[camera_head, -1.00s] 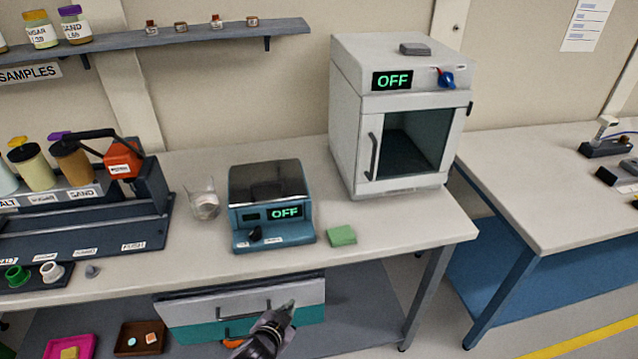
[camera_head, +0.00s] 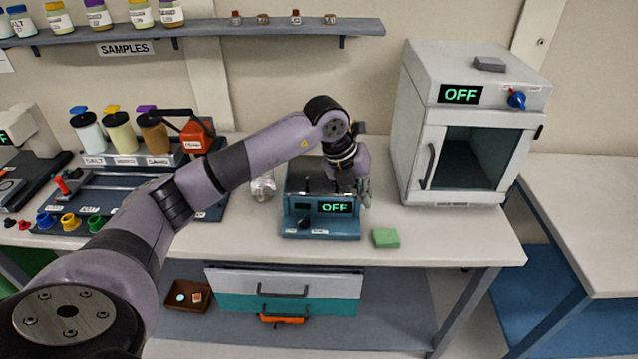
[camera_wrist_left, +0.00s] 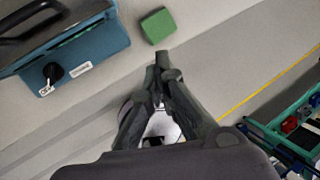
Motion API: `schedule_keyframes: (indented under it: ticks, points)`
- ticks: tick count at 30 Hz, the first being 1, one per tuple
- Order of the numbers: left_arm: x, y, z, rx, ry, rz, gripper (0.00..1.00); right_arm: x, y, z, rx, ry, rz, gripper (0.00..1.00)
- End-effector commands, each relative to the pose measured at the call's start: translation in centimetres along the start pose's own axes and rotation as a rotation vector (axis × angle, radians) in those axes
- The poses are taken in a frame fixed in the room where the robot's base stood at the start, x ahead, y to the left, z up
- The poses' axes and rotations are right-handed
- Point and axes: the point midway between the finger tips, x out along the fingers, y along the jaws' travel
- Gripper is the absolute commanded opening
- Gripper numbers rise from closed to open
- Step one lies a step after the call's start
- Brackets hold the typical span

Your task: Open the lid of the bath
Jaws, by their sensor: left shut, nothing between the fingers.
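The bath (camera_head: 318,228) is a teal box on the bench with an "OFF" display and a dark lid (camera_head: 303,180), which looks down. My left arm covers part of the lid. In the left wrist view the bath (camera_wrist_left: 95,50) is at the upper left, with the black lid handle (camera_wrist_left: 32,18) at the edge. My left gripper (camera_head: 364,192) is at the bath's right side, pointing down. Its fingers are shut and empty in the left wrist view (camera_wrist_left: 163,62), just below the green block and apart from the handle. My right gripper is not in view.
A green block (camera_head: 385,238) lies right of the bath. A white oven (camera_head: 425,135) stands behind it to the right. A glass beaker (camera_head: 263,187) is left of the bath. Drawers (camera_head: 225,282) are under the bench. The bench front right is clear (camera_head: 460,230).

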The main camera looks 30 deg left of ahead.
Motion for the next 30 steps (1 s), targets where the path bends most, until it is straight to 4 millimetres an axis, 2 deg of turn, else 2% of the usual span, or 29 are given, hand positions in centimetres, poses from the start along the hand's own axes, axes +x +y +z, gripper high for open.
schedule_keyframes:
  ticks: [1, 3, 6, 9, 11, 24, 30]
  points:
    - [-2.0, 2.5, 1.8, -0.028, -0.042, 0.111, 0.00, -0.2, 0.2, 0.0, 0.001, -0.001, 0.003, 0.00]
    - [-4.1, 5.5, 3.3, -0.072, -0.084, 0.240, 0.00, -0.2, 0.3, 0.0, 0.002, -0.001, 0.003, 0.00]
    - [-6.3, 8.1, 4.5, -0.121, -0.123, 0.351, 0.00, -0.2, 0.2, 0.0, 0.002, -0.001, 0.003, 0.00]
    - [-6.7, 9.2, 4.8, -0.143, -0.136, 0.395, 0.00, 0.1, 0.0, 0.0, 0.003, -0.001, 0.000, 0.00]
    - [-6.2, 9.6, 4.8, -0.145, -0.136, 0.400, 0.00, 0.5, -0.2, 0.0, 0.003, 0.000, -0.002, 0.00]
    - [0.9, 12.4, 5.5, -0.142, -0.135, 0.393, 0.00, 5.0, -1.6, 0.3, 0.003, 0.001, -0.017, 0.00]
    - [2.1, 12.9, 5.7, -0.140, -0.135, 0.393, 0.00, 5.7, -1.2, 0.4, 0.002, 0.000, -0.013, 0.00]
